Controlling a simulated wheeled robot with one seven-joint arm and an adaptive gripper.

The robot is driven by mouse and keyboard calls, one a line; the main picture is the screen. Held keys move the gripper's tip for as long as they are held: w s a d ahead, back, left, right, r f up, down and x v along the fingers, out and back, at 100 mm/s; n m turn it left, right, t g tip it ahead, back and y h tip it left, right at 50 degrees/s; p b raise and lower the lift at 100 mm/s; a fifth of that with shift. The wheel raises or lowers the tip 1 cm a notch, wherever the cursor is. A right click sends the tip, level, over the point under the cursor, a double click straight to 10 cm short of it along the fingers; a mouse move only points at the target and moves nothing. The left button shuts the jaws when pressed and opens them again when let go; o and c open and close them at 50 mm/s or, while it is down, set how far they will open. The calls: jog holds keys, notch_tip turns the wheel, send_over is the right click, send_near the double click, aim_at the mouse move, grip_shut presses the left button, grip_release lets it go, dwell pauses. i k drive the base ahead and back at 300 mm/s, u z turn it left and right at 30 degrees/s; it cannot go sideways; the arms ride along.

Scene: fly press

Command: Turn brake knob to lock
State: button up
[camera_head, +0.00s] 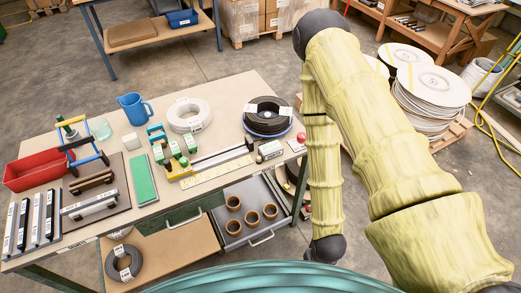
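No part can be clearly identified as the brake knob. A small red ball-shaped piece (301,136) sits at the right front edge of the workbench (110,196), near a white-labelled cylinder (269,150). I cannot tell whether it is the knob. A green and yellow device (178,162) with a long bar stands at the bench's front middle. My arm, in pale yellow sleeves, hangs on the right, and its lowest visible joint is right of the bench's open drawer. My gripper is not in view.
A red bin (36,172), blue jug (135,108), white coil (188,115) and black coil (266,115) crowd the bench. An open drawer (240,238) with several brown rings juts out below. Large reels (432,80) stand at right.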

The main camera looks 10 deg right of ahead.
aim_at(301, 136)
jog(key=z, duration=0.7)
jog(key=k, duration=0.4)
jog(key=z, duration=0.15)
jog(key=i, duration=0.8)
jog(key=u, duration=0.65)
